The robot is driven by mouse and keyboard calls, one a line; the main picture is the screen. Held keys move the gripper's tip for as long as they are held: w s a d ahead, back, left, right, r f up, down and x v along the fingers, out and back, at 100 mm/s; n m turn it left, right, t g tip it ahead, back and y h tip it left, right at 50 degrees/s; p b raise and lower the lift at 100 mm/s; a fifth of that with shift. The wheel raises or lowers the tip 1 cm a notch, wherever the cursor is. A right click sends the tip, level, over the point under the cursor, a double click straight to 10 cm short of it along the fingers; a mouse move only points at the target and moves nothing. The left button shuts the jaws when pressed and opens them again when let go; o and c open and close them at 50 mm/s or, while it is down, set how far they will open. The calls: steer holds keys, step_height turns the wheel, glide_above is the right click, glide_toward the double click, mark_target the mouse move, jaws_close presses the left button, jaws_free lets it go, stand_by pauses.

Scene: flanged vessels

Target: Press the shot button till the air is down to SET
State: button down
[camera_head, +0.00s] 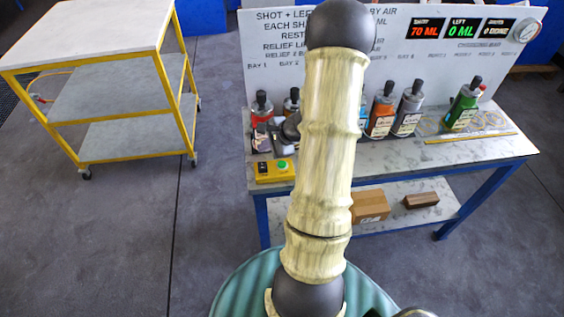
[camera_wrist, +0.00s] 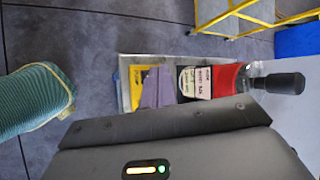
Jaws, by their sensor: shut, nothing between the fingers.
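The yellow button box (camera_head: 274,175) sits at the near left corner of the bench, with a green button (camera_head: 282,164) and a dark part on top. A strip of yellow, probably this box, shows in the wrist view (camera_wrist: 137,78); no green button shows there. The round gauge (camera_head: 526,30) is at the board's upper right; its needle and SET mark are too small to read. My gripper (camera_head: 291,127) is mostly hidden behind my arm, above the bench's left end and beyond the box. It is shut and empty. Its dark body fills the lower wrist view.
More bottles (camera_head: 408,110) stand along the bench (camera_head: 400,150). The board displays read 70 ML and 0 ML; the third is unclear. A yellow-framed cart (camera_head: 90,45) stands left, with clear floor between.

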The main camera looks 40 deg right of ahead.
steer(key=d+f+m+t+h, duration=0.1)
steer(key=d+f+m, duration=0.1)
steer(key=d+m, duration=0.2)
steer(key=d, duration=0.3)
steer(key=shift+s+d+t+h, duration=0.2)
steer(key=shift+d+t+h, duration=0.2)
steer(key=shift+f, duration=0.1)
steer(key=b, duration=0.4)
glide_above(285, 165)
step_height(285, 165, down, 7)
steer(key=shift+f, duration=0.1)
steer(key=shift+f+b, duration=0.7)
steer(key=shift+b, duration=0.05)
